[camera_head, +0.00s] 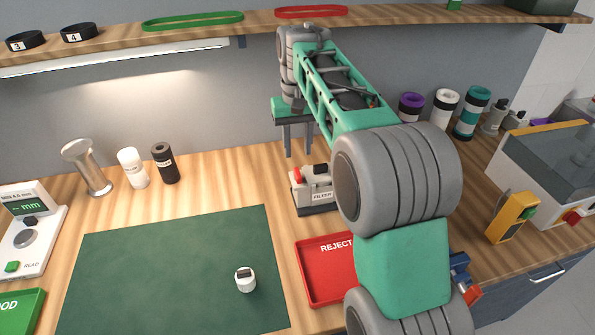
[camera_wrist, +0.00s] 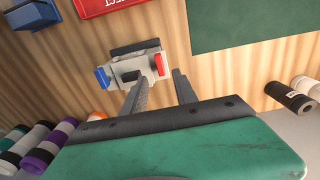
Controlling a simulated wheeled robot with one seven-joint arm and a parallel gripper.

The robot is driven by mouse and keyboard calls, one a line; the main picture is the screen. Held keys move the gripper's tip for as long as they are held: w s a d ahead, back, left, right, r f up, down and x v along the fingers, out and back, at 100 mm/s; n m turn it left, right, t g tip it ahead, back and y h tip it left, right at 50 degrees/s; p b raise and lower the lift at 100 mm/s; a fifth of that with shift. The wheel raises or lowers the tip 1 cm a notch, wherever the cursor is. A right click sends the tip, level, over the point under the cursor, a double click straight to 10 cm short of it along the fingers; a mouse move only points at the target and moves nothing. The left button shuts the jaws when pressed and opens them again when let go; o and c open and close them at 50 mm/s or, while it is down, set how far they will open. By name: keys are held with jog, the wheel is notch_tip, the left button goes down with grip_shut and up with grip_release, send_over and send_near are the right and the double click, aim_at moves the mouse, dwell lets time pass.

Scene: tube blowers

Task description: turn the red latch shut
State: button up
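The red latch (camera_wrist: 160,63) sits at one end of a small grey and black box (camera_wrist: 130,58) in the wrist view. A blue part (camera_wrist: 102,77) is at the box's other end. In the head view the box (camera_head: 316,208) is labelled FILTER, and the red latch (camera_head: 297,173) is at its left. I cannot tell whether the latch is turned open or shut. My gripper (camera_head: 299,153) points down above and behind the box. In the wrist view its fingers (camera_wrist: 160,77) are apart, with nothing between them, and the latch shows just beyond their tips.
The red REJECT tray (camera_head: 318,285) lies in front of the box. A green mat (camera_head: 165,275) is to the left, with a white capped piece (camera_head: 245,280) on it. A shelf (camera_head: 200,32) runs above. A yellow device (camera_head: 512,217) stands to the right.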

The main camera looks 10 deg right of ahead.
aim_at(298, 172)
notch_tip(298, 172, down, 8)
jog(key=shift+r+p, duration=0.2)
jog(key=shift+p, duration=0.1)
grip_shut()
dwell(0.5)
